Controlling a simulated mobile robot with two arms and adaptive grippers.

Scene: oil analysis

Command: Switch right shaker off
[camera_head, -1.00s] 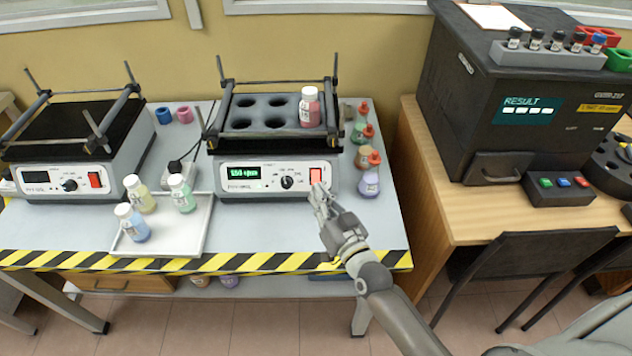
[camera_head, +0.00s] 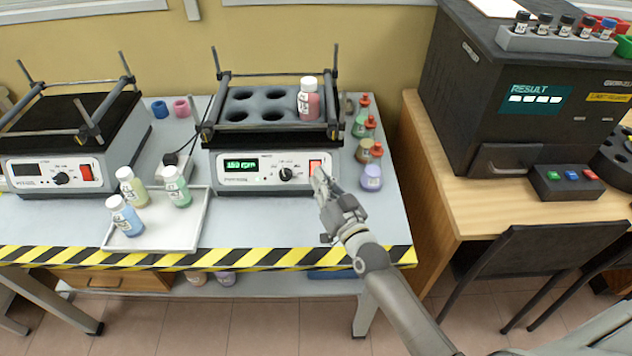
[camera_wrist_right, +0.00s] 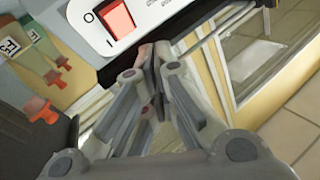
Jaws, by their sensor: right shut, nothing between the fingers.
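The right shaker (camera_head: 225,165) stands on the grey bench with its green display lit, reading what looks like a speed in rpm. Its red power switch (camera_head: 315,167) is at the right end of the white front panel and looks lit; it also shows large in the right wrist view (camera_wrist_right: 117,17), beside an "O" mark. A red-filled bottle (camera_head: 308,100) sits in the shaker's black rack. My right gripper (camera_head: 321,176) is shut and empty, its fingertips just below and in front of the switch. I cannot tell whether they touch the panel. My left gripper is not in view.
The left shaker (camera_head: 85,150) has a dark display. A white tray (camera_head: 185,238) with several bottles lies between the shakers, towards the front. Several small bottles (camera_head: 372,178) stand close to the right shaker's right side. A black analyser (camera_head: 480,100) stands on the wooden table.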

